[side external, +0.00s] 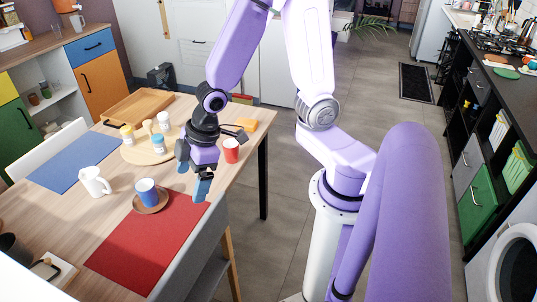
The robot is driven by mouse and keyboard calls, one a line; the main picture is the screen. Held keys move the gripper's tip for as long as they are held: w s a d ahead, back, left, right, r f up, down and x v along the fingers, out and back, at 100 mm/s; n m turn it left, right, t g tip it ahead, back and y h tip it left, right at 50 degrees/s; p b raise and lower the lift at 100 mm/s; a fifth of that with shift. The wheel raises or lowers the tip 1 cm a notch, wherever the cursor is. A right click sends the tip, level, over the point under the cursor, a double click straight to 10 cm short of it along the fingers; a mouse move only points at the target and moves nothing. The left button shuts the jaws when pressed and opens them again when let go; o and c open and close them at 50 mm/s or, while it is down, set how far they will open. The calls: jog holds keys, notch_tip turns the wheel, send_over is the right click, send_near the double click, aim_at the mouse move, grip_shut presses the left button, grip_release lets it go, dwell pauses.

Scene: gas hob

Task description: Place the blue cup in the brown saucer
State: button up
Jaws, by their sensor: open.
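The blue cup (147,190) has a pale rim and stands upright. It appears to sit in the brown saucer (160,207), whose rim shows around its base. The saucer rests on the wooden table, at the upper left corner of the red placemat. My gripper (193,181) points down with its fingers apart and nothing between them. It is to the right of the cup, apart from it, and above the table near its right edge. The exact contact between cup and saucer is too small to tell.
A white mug (94,181) stands left of the cup, near the blue placemat (75,166). A red cup (231,151) is right of my gripper. Several small jars stand on a round board (138,155) behind. A wooden tray (136,107) lies farther back. The red placemat (150,243) is bare in front.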

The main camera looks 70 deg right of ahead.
jog(key=s+d+r+n+g+h, duration=0.1)
jog(key=s+d+r, duration=0.1)
jog(key=s, duration=0.6)
jog(key=s+d+r+g+h, duration=0.1)
jog(key=s+d+r+g, duration=0.1)
jog(key=s+r, duration=0.3)
jog(key=s+d, duration=0.1)
jog(key=s, duration=0.2)
jog(key=shift+s+n, duration=0.15)
jog(key=shift+n, duration=0.25)
